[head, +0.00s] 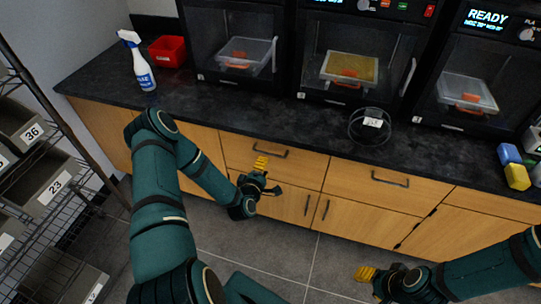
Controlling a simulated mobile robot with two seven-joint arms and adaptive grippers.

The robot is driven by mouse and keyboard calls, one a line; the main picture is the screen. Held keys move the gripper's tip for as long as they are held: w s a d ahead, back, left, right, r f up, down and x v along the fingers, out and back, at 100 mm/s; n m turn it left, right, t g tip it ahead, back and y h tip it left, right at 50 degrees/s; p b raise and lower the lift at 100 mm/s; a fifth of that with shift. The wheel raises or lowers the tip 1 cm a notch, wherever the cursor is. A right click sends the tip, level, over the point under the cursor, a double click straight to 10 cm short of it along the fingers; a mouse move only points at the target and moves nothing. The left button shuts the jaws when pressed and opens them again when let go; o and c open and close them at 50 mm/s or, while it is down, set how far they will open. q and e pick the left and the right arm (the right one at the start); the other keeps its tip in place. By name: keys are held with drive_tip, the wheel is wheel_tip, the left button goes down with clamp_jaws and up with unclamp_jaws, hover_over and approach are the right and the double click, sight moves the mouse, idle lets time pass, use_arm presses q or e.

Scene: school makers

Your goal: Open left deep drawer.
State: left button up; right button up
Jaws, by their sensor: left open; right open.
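The left deep drawer (300,168) is a light wooden front under the dark counter, and it looks shut. Its dark bar handle (270,151) runs along the upper part of the front. My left gripper (261,163) is open, with its yellow fingers just below and left of the handle in the picture. I see nothing between the fingers, and I cannot tell whether they touch the drawer. My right gripper (365,273) is open and empty over the grey floor, well away from the drawer.
A second drawer (370,189) with its own handle is to the right. Cabinet doors (285,203) with upright handles are below. A wire shelf with bins (52,183) is left.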

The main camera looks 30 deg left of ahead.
sight(270, 154)
use_arm(q)
drive_tip(key=b+x, duration=0.1)
drive_tip(key=x, duration=0.7)
drive_tip(key=shift+w+f, duration=0.1)
drive_tip(key=shift+w, duration=0.3)
drive_tip(key=shift+o, duration=0.2)
clamp_jaws()
